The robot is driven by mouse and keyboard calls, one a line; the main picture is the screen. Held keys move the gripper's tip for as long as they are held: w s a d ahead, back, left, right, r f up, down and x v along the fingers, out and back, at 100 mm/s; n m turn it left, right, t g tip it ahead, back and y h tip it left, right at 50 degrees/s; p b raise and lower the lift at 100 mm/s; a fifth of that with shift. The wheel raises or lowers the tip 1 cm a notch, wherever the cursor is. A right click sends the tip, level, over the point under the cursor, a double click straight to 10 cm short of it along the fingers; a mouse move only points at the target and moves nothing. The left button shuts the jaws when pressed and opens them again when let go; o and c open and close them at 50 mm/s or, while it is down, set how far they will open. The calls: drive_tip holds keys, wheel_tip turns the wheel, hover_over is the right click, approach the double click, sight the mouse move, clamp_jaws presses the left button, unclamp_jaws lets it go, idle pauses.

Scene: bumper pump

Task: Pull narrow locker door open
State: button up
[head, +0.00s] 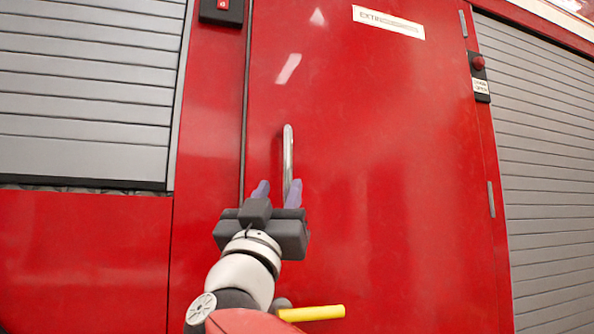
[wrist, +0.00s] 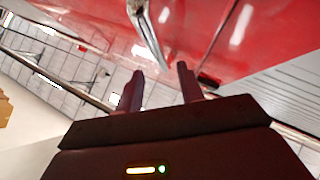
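The narrow locker door (head: 370,150) is a tall red panel. It looks shut, with its hinges on the right edge and a dark seam on the left. A silver vertical bar handle (head: 288,150) is on its left side, and the handle also shows at the top of the wrist view (wrist: 147,32). My gripper (head: 277,190) is open in front of the handle's lower end. Its two purple fingers are spread apart and empty in the wrist view (wrist: 160,82). The handle's end lies just beyond the fingertips in that view; I cannot tell the exact gap.
Grey roller shutters stand left (head: 80,95) and right (head: 545,150) of the door. A red light box (head: 479,75) sits by the upper hinge. A label (head: 388,22) is on the door's top. A yellow bar (head: 312,313) shows near my arm.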

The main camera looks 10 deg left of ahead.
sight(286, 174)
drive_tip(key=p+x, duration=0.2)
drive_tip(key=x, duration=0.5)
clamp_jaws()
